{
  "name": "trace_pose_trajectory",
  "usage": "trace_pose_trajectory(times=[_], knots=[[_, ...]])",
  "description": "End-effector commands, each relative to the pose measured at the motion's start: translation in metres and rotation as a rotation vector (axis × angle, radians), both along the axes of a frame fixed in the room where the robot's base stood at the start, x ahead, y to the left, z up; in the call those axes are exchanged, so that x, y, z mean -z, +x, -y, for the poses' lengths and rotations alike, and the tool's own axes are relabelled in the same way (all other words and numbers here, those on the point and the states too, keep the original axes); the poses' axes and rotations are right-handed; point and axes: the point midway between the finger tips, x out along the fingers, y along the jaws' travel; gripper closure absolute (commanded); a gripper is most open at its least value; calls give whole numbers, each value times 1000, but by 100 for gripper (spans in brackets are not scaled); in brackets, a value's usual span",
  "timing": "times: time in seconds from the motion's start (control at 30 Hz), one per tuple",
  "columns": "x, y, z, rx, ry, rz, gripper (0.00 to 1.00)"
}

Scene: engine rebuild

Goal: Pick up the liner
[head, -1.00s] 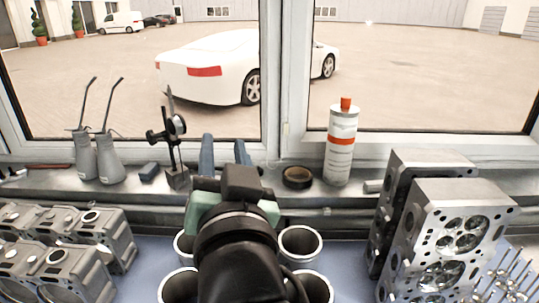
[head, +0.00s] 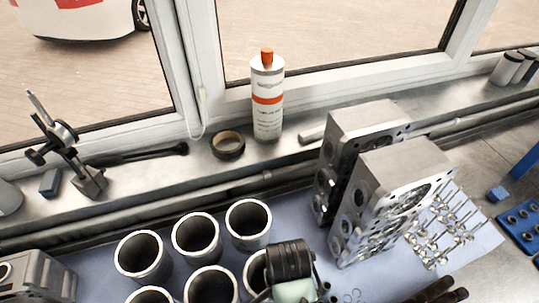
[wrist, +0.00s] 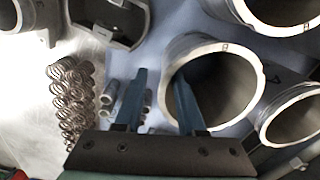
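Several grey metal cylinder liners stand upright in rows on the blue mat, among them the back-right liner (head: 248,224). In the wrist view a liner (wrist: 235,85) lies under my gripper (wrist: 160,75). The gripper is open, with its right finger over the liner's opening and its left finger outside the rim, so the near wall lies between them. I cannot tell whether they touch it. In the head view my green and black hand covers part of the front-right liner (head: 253,272), and its fingers are hidden.
Cylinder heads (head: 375,185) stand right of the liners, with several valves (head: 445,225) beyond. Springs (wrist: 72,95) and small pins (wrist: 110,95) lie near the gripper in the wrist view. A cartridge (head: 267,100) and tape roll (head: 227,145) stand on the sill.

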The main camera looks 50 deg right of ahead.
Motion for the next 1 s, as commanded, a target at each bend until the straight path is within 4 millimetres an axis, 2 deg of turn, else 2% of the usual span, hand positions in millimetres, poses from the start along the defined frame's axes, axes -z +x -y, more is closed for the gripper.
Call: trace_pose_trajectory(times=[0.27,0.6,0.9,1.0], knots=[[20,0,0,-2,0,0,61],[62,2,2,-2,-1,1,61],[66,2,3,-2,-3,2,61],[66,2,3,-3,-3,2,79]])
